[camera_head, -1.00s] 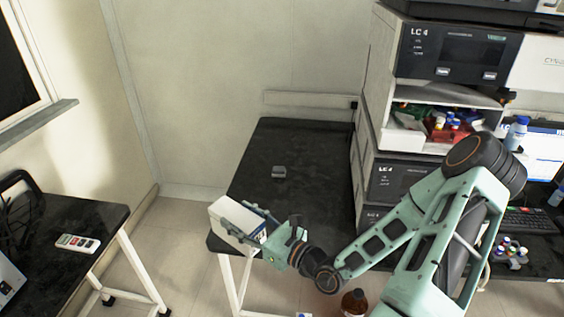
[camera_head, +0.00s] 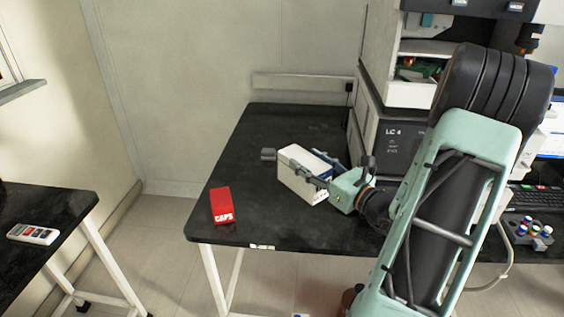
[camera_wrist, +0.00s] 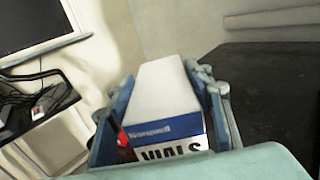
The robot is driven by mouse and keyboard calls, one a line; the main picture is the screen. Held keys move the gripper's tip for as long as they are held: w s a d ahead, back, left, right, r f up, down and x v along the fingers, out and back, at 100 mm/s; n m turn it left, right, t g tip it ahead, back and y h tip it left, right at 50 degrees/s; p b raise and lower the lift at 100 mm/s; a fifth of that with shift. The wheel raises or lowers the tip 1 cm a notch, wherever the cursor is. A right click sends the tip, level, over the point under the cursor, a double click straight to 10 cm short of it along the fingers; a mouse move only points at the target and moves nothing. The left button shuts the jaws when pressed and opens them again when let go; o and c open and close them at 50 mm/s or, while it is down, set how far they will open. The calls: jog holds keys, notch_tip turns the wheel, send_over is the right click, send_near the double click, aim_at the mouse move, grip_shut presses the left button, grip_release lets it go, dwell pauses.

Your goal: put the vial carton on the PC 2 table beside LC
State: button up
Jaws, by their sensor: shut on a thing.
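The vial carton (camera_head: 302,175) is a white box with a blue band. In the wrist view the carton (camera_wrist: 165,95) shows the letters "VIALS" on its near end. My gripper (camera_head: 318,168) is shut on the carton, with one finger along each side. In the head view the carton is over the black table (camera_head: 275,128), left of the instrument stack marked LC 4 (camera_head: 391,140). I cannot tell whether its underside touches the table top.
A red box marked CAPS (camera_head: 222,205) stands near the table's front left corner. Bare table top lies behind the carton. A separate black table (camera_head: 40,215) with a remote-like object (camera_head: 32,234) is at left.

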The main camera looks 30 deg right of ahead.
jog(key=w+a+f+b, duration=0.2)
jog(key=w+a+f, duration=0.6)
jog(key=w+f, duration=0.3)
jog(key=shift+a+f, duration=0.25)
jog(key=shift+f, duration=0.6)
jog(key=shift+f+b, duration=0.15)
jog(key=shift+b, duration=0.2)
jog(key=o, duration=1.6)
jog(key=shift+s, duration=0.1)
jog(key=shift+o, duration=0.2)
jog(key=s+d, duration=0.2)
jog(key=s, duration=0.9)
jog(key=shift+s+d, duration=0.15)
jog(key=shift+s, duration=0.25)
